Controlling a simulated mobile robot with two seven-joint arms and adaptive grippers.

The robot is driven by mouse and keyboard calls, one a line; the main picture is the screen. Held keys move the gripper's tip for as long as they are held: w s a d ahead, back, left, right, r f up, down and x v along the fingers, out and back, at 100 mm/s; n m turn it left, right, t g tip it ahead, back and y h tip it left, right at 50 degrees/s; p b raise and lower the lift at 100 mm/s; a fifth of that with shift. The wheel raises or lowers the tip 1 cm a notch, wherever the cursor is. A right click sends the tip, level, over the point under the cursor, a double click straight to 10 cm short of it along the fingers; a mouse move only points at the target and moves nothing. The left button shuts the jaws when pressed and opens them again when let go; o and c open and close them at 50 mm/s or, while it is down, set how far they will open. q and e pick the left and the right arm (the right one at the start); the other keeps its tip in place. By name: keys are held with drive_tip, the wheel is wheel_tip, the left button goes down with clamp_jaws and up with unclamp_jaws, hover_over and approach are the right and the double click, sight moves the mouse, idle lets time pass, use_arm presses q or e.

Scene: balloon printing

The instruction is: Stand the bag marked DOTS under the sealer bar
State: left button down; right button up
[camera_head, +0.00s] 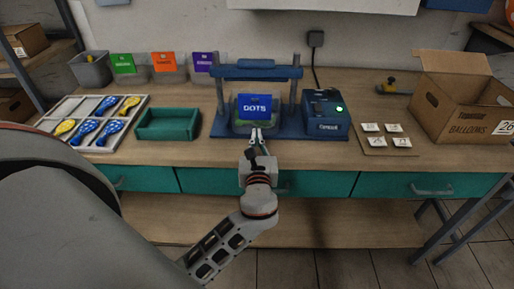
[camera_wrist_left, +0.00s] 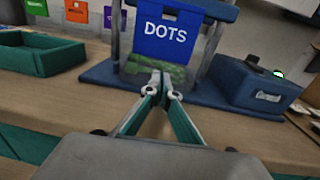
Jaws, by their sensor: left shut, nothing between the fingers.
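The bag marked DOTS (camera_head: 257,107) has a blue header over a clear lower part with green contents. It stands upright on the blue base of the sealer (camera_head: 220,128), between its two posts and below the sealer bar (camera_head: 256,72). It also shows in the left wrist view (camera_wrist_left: 165,40). My left gripper (camera_head: 257,131) is shut and empty, its fingertips just in front of the bag's lower part. In the left wrist view the fingertips (camera_wrist_left: 162,82) overlap the bag; I cannot tell whether they touch it. My right gripper is not in view.
Left of the sealer are an empty green tray (camera_head: 167,124) and a divided tray (camera_head: 73,112) with balloons. Several marked bags (camera_head: 163,66) stand behind. A blue control box (camera_head: 325,112) with a green light, tiles (camera_head: 386,139) and a cardboard box (camera_head: 458,103) are on the right.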

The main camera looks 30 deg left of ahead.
sight(256, 125)
use_arm(q)
drive_tip(key=shift+x, duration=1.25)
drive_tip(key=shift+w+a+r, duration=0.1)
drive_tip(key=shift+w+a, duration=0.1)
drive_tip(key=shift+w, duration=0.1)
drive_tip(key=shift+p+x, duration=0.75)
drive_tip(key=shift+x, duration=0.1)
drive_tip(key=shift+w+a, duration=0.1)
